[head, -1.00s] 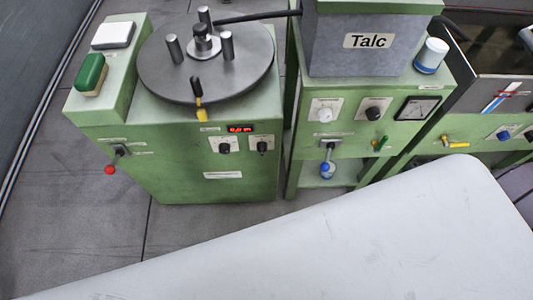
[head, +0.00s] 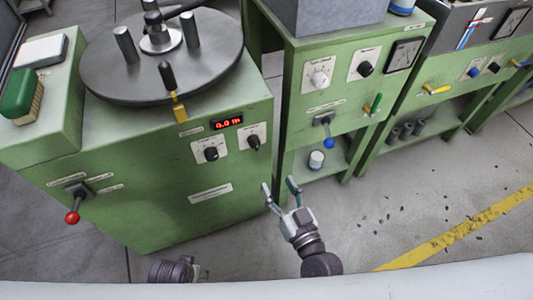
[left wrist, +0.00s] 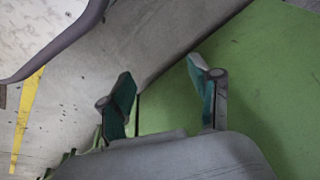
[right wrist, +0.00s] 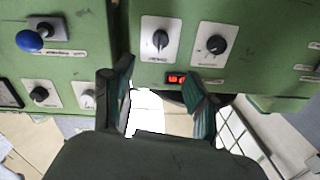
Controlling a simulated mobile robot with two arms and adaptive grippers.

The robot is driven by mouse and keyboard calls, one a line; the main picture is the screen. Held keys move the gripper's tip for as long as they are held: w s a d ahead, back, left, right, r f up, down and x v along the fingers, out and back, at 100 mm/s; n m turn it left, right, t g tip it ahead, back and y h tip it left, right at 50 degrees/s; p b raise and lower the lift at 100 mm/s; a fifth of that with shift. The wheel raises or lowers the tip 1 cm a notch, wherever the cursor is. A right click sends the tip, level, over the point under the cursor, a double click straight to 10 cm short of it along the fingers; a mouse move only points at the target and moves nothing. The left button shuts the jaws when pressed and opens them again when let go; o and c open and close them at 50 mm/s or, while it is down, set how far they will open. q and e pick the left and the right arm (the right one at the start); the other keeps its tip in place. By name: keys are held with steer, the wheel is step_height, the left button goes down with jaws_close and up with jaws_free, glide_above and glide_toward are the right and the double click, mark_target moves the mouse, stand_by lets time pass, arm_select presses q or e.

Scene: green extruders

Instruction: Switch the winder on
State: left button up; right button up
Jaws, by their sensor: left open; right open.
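The winder is the green cabinet (head: 150,215) at left in the head view, with a dark round plate (head: 110,80) on top. Its front has a red-ball lever (head: 72,215), a lit red display (head: 228,121) and two black knobs, the left one (head: 211,154) and the right one (head: 254,142). My right gripper (head: 279,187) is open and empty, in front of the winder's right edge. In the right wrist view the knobs (right wrist: 160,40) and display (right wrist: 176,78) lie beyond its fingers. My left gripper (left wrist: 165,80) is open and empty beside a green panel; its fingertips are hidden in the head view.
A second green bench (head: 300,120) stands right of the winder, with a blue-ball lever (head: 328,143), knobs and a grey box (head: 325,12). Further right is another green unit (head: 440,82) with a yellow lever. A pale surface fills the bottom edge.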

mark_target(255, 143)
arm_select(q)
steer(key=shift+w+r+b, duration=0.3)
steer(key=shift+r, duration=0.75)
steer(key=shift+w+r+b, duration=0.25)
steer(key=shift+r, duration=0.75)
arm_select(e)
steer(key=x, duration=1.3)
steer(key=shift+w, duration=0.25)
steer(key=shift+a, duration=0.1)
jaws_close()
arm_select(q)
steer(key=shift+d, duration=0.1)
